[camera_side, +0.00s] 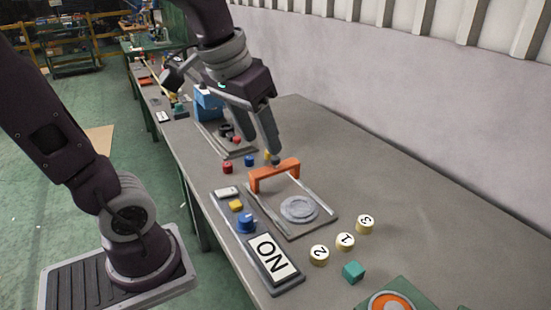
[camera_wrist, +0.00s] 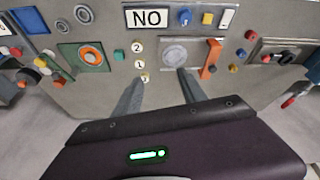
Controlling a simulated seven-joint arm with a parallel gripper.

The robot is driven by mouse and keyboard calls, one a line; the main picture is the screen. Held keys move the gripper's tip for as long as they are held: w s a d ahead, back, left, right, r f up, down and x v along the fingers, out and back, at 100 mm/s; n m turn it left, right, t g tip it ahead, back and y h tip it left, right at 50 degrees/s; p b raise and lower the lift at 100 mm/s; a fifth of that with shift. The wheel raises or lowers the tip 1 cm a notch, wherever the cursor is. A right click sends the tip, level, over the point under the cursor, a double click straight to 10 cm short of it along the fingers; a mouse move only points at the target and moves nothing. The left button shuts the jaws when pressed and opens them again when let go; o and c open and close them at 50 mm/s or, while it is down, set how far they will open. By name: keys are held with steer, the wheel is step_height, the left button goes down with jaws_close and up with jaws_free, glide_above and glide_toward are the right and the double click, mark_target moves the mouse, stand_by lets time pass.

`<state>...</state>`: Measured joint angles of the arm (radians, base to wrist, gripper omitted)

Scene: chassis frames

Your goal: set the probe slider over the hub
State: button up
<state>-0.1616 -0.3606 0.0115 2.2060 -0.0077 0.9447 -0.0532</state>
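The probe slider (camera_side: 274,175) is an orange bridge across two pale rails, at the far end of a flat base plate. In the wrist view the orange slider (camera_wrist: 211,58) is right of the hub, with a small dark knob on it. The hub (camera_side: 299,209) is a grey round disc on the plate between the rails; it also shows in the wrist view (camera_wrist: 174,55). The slider stands apart from the hub. My gripper (camera_side: 262,147) is open and empty, above and behind the slider in the side view. Its fingers (camera_wrist: 160,77) are wide apart; contact with the slider cannot be told.
A NO sign (camera_side: 272,258), a blue knob (camera_side: 246,222) and a yellow block (camera_side: 236,205) line the plate's left side. Numbered discs (camera_side: 345,241) and a teal cube (camera_side: 353,271) lie in front. A blue device (camera_side: 208,104) stands behind. The table's right side is clear.

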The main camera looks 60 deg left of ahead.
steer(key=w+a+f+n+g, duration=0.2)
steer(key=w+a+f+n, duration=0.15)
steer(key=w+a, duration=0.6)
steer(key=n+g, duration=0.2)
steer(key=n, duration=0.1)
glide_above(275, 171)
steer(key=w+a, duration=0.1)
steer(key=a, duration=0.1)
steer(key=shift+h, duration=0.3)
step_height(275, 171, down, 10)
steer(key=shift+d+r, duration=0.1)
step_height(275, 171, down, 7)
steer(key=shift+w, duration=0.1)
jaws_close()
